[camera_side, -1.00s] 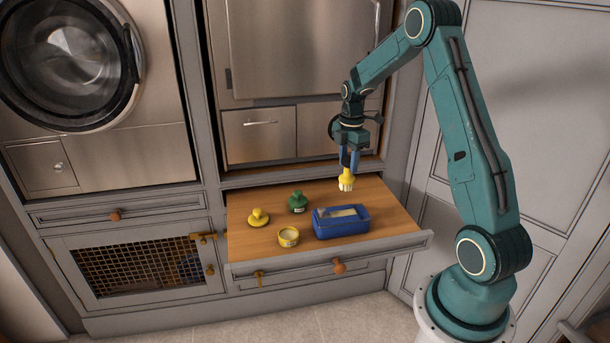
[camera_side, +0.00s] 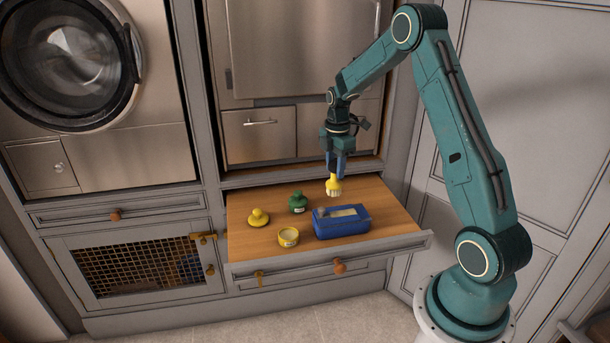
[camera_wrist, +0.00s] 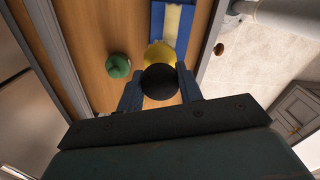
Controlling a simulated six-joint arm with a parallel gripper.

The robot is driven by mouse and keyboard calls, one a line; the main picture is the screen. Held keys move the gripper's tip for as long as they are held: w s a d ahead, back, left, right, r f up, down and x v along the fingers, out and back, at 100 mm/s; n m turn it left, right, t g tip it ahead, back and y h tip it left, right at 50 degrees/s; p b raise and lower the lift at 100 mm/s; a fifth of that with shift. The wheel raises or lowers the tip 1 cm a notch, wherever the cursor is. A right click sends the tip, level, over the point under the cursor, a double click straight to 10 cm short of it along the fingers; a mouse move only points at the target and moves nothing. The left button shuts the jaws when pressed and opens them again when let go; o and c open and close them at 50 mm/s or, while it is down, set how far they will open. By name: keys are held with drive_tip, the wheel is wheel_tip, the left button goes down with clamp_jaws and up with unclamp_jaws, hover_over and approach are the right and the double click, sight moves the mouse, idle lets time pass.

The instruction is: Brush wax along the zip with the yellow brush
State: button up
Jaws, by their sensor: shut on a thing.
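My gripper (camera_side: 336,166) is shut on the yellow brush (camera_side: 333,186), which hangs bristles down over the back of the wooden drawer top. In the wrist view, my gripper (camera_wrist: 160,86) has its blue fingers on both sides of the brush's black end, with yellow (camera_wrist: 158,54) showing beyond. The blue case (camera_side: 342,222) lies in front of the brush, apart from it, with a pale strip (camera_side: 343,213) along its top. I cannot make out the zip itself. The case also shows in the wrist view (camera_wrist: 158,22). A small open yellow tin (camera_side: 288,238) stands left of the case.
A green knobbed piece (camera_side: 297,203) and a yellow knobbed piece (camera_side: 258,218) stand to the left on the pulled-out drawer (camera_side: 395,222). The green one shows in the wrist view (camera_wrist: 118,66). Cabinet fronts rise behind. The drawer's right side is clear.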

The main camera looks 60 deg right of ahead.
sight(334, 182)
drive_tip(key=shift+f, duration=2.75)
drive_tip(key=shift+s+a+f, duration=0.3)
drive_tip(key=shift+f, duration=0.3)
drive_tip(key=shift+s+a, duration=1.1)
drive_tip(key=shift+w+d, duration=1.3)
drive_tip(key=shift+d, duration=0.05)
drive_tip(key=shift+w+d+r, duration=0.1)
drive_tip(key=shift+w+r, duration=0.05)
drive_tip(key=shift+r, duration=3.9)
